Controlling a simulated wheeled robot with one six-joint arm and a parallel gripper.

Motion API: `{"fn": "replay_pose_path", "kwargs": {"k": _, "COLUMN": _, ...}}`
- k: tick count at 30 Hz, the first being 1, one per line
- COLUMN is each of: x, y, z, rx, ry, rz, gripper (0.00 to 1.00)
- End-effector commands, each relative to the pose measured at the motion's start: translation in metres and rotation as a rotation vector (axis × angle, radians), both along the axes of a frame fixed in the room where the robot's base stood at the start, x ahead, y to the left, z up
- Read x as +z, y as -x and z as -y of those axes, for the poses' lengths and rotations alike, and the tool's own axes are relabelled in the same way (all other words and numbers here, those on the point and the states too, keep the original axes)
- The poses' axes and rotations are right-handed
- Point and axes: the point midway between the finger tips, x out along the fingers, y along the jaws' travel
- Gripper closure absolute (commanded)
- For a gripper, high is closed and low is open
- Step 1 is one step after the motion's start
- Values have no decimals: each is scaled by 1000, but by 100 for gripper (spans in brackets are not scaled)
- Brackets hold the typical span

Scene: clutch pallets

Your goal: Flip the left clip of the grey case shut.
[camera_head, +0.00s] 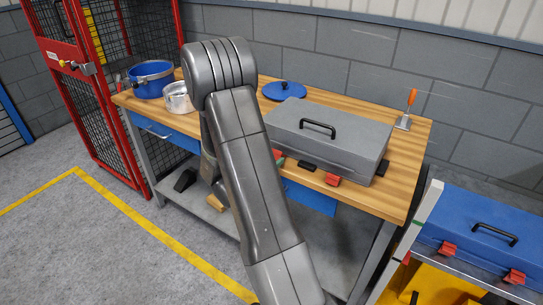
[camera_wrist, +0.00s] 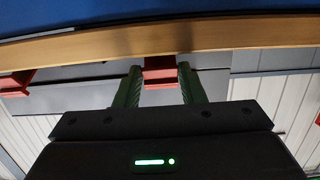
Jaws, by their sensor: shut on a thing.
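The grey case (camera_head: 335,132) lies on the wooden workbench with its lid down and a black handle on top. In the head view its red left clip (camera_head: 278,154) shows partly beside my arm; a second red clip (camera_head: 332,179) sticks out at the front edge. In the wrist view, which looks upside down, my gripper (camera_wrist: 158,75) has its two green fingers on either side of the left clip (camera_wrist: 160,62) and is shut on it. The other front clip also shows there at the left (camera_wrist: 16,82). My arm hides my gripper in the head view.
The workbench (camera_head: 408,150) has a wooden edge just below the clips. On it stand a blue pot (camera_head: 151,80), a silver pot (camera_head: 177,98), a blue lid (camera_head: 284,90) and an orange-handled tool (camera_head: 407,112). A blue case (camera_head: 480,225) is at the right.

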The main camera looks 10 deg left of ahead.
Motion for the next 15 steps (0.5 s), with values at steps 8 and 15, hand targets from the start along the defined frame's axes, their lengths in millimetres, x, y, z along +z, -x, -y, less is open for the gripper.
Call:
{"fn": "replay_pose_path", "kwargs": {"k": 8, "x": 21, "y": -3, "z": 2, "rx": -1, "ry": -61, "rz": -165, "gripper": 87}}
{"fn": "replay_pose_path", "kwargs": {"k": 15, "x": 30, "y": -7, "z": 4, "rx": -2, "ry": -112, "rz": -307, "gripper": 87}}
